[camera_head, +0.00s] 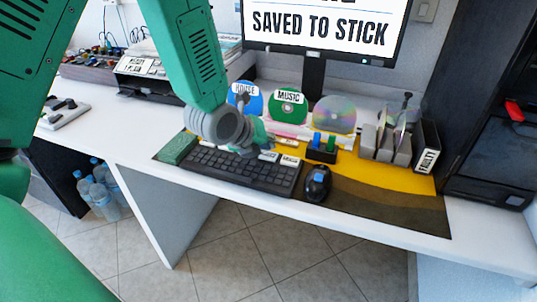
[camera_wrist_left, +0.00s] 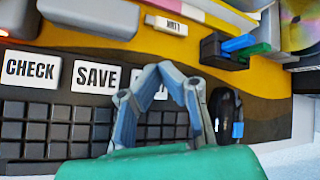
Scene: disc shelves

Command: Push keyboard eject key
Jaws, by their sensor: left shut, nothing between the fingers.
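The black keyboard (camera_head: 235,170) lies on the desk mat, and its dark keys (camera_wrist_left: 60,130) fill the lower left of the left wrist view. White keys run along its far edge: CHECK (camera_wrist_left: 31,69), SAVE (camera_wrist_left: 96,77) and a third one (camera_wrist_left: 136,84). The third key is mostly hidden behind my fingers, and its word cannot be read. My left gripper (camera_wrist_left: 172,70) is shut and empty, its tips over or just beyond the third key; contact cannot be told. In the head view the left gripper (camera_head: 262,143) is over the keyboard's far edge. My right gripper is not in view.
A black mouse (camera_head: 317,183) is right of the keyboard. A black holder (camera_head: 321,155) with blue and green sticks stands behind it. Discs, including MUSIC (camera_head: 288,112), stand behind the keyboard. The monitor (camera_head: 322,30) reads SAVED TO STICK.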

